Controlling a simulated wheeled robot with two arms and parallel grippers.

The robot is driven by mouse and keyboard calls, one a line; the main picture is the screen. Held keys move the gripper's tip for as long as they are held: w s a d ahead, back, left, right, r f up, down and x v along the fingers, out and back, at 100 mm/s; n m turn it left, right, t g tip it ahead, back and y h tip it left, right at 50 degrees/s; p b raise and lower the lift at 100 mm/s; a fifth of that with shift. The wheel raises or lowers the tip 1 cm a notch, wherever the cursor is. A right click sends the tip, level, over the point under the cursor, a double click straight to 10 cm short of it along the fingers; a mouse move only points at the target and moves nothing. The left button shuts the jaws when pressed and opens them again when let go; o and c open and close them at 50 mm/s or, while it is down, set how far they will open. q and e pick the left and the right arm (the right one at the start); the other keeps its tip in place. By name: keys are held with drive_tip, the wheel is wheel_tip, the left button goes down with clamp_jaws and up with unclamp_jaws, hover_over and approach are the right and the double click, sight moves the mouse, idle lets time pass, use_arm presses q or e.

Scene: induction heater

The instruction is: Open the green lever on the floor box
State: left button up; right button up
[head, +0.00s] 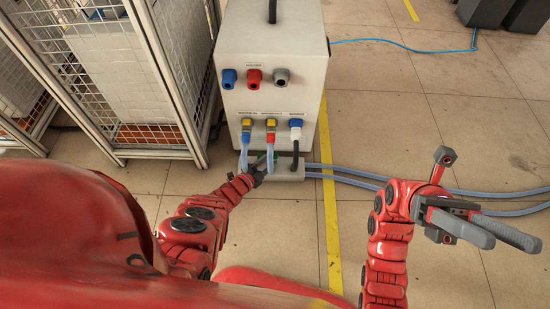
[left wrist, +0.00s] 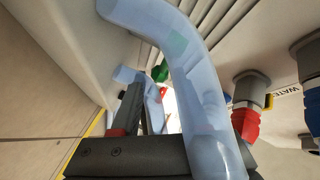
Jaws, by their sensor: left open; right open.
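The grey floor box (head: 290,172) sits on the floor at the foot of the white heater cabinet (head: 270,75). The green lever shows as a small green patch in the left wrist view (left wrist: 160,73), partly hidden by hoses and a gripper finger. My left gripper (head: 258,174) is open, low at the left end of the box and close to the lever. I cannot tell whether it touches the lever. A dark finger shows in the left wrist view, with a blue hose (left wrist: 190,75) crossing in front. My right gripper (head: 482,225) is open and empty, away to the right.
Blue hoses (head: 244,145) hang from the cabinet's front down to the box. More hoses (head: 400,184) run right along the floor. A wire mesh cage (head: 115,70) stands to the left. A yellow line (head: 330,220) crosses the floor. Floor around my right gripper is mostly clear.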

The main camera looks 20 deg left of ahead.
sight(275, 156)
use_arm(q)
drive_tip(key=b+x, duration=0.2)
drive_tip(key=x, duration=0.1)
drive_tip(key=shift+f, duration=0.1)
drive_tip(key=shift+w, duration=0.15)
use_arm(e)
drive_tip(key=s+d+n+t+h, duration=0.5)
drive_tip(key=s+d+t, duration=0.2)
drive_tip(key=t, duration=0.3)
drive_tip(key=shift+s+f+h, duration=0.15)
drive_tip(key=shift+s+h, duration=0.15)
drive_tip(key=shift+s, duration=0.45)
use_arm(q)
clamp_jaws()
